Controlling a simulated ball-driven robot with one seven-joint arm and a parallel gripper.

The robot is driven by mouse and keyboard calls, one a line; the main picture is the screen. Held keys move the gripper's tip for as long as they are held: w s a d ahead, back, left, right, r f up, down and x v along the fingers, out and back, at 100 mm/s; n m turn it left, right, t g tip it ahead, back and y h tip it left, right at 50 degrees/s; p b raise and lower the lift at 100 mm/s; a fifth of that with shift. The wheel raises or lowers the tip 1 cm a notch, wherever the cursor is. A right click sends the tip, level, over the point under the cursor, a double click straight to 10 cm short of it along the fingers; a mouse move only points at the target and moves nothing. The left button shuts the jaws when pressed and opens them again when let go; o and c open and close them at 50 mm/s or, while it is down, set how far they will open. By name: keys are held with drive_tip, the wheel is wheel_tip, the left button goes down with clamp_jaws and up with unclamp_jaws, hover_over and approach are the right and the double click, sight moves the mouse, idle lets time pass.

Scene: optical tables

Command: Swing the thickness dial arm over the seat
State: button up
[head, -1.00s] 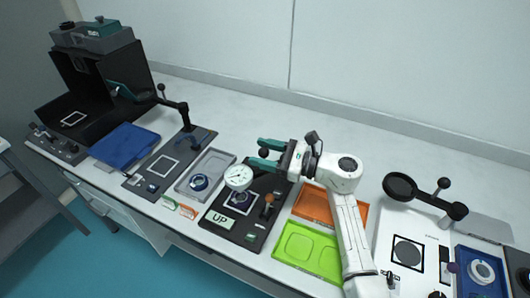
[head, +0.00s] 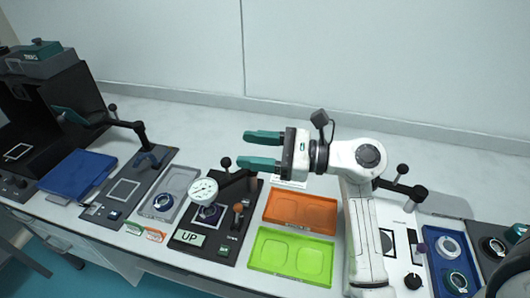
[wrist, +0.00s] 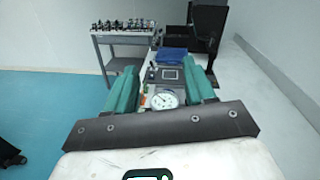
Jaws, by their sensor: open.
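The thickness dial (head: 203,190) has a white round face on a black arm (head: 237,178) with a ball knob (head: 226,162). In the head view the dial overlaps the far edge of the white-framed seat (head: 208,215), where a dark ring-like piece shows. Whether the dial is squarely above the seat I cannot tell. My gripper (head: 254,150) has teal fingers, open and empty, up and to the right of the knob and apart from it. In the wrist view the dial face (wrist: 163,99) shows between my fingers (wrist: 162,78), beyond them.
The gauge's black base carries an "UP" display (head: 189,239) and an orange-topped lever (head: 238,208). An orange tray (head: 300,209) and a green tray (head: 291,257) lie to its right, a grey tray (head: 184,181) to its left. Another arm post (head: 144,140) stands further left.

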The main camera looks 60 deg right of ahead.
drive_tip(key=shift+s+a+r, duration=0.2)
drive_tip(key=shift+s+r, duration=0.15)
drive_tip(key=shift+s, duration=0.35)
drive_tip(key=shift+s+a+r, duration=0.15)
drive_tip(key=shift+s+r, duration=0.15)
drive_tip(key=shift+s, duration=0.4)
wheel_tip(320, 180, up, 5)
drive_tip(key=p, duration=0.4)
drive_tip(key=shift+f, duration=0.1)
